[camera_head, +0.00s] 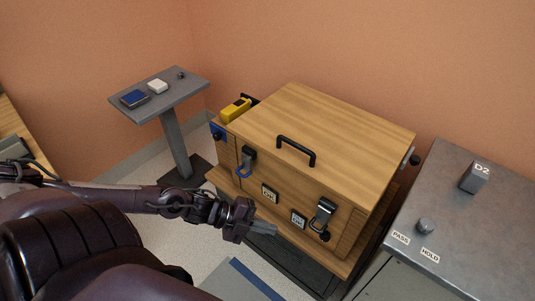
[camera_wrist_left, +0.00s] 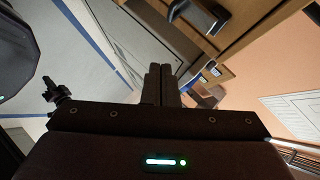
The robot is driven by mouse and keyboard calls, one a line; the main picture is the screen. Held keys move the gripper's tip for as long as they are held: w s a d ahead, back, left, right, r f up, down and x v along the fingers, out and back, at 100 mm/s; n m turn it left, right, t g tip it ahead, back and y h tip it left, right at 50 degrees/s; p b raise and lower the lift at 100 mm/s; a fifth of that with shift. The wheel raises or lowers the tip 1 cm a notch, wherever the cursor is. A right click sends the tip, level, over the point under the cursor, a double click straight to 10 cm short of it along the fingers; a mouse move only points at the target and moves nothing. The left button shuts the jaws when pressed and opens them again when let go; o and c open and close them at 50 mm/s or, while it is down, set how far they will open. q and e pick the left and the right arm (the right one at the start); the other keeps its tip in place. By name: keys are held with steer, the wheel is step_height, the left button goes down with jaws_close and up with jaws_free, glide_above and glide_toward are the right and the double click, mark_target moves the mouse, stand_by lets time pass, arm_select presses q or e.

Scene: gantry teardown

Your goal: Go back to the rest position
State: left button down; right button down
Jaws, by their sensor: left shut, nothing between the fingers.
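My left gripper (camera_head: 262,227) is shut and empty. It is at the end of my left arm, which comes in from the left in the head view. It appears in front of the lower left of the wooden case (camera_head: 330,130); I cannot tell the exact gap. In the left wrist view its two fingers (camera_wrist_left: 160,85) lie together with nothing between them. My right gripper is not in view.
The case has a black handle (camera_head: 296,150) and front latches (camera_head: 322,213). A yellow device (camera_head: 236,110) sits at its left. A small grey stand (camera_head: 185,90) is behind left. A metal cabinet (camera_head: 470,240) with a D2 block (camera_head: 474,177) stands right.

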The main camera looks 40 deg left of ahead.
arm_select(q)
steer(key=shift+s+a, duration=0.1)
steer(key=shift+s, duration=0.05)
steer(key=w+a+f+n+t+y, duration=0.2)
steer(key=a+f+n+y, duration=0.25)
steer(key=a+f, duration=0.3)
steer(key=s+a+f+n+y, duration=0.2)
steer(key=s+a+f+n, duration=0.15)
steer(key=f, duration=0.45)
steer(key=s+a+f+n+y, duration=0.3)
steer(key=a+f+n, duration=0.15)
steer(key=f, duration=0.35)
steer(key=s+d+f+n+g+y, duration=0.1)
steer(key=s+d+f+n+g, duration=0.5)
steer(key=s+f, duration=0.6)
steer(key=s+d+f+n+g, duration=0.2)
steer(key=s+d+f, duration=0.3)
steer(key=s+d, duration=0.5)
steer(key=shift+s+d+f, duration=0.3)
steer(key=shift+d+f, duration=0.05)
steer(key=shift+d, duration=0.85)
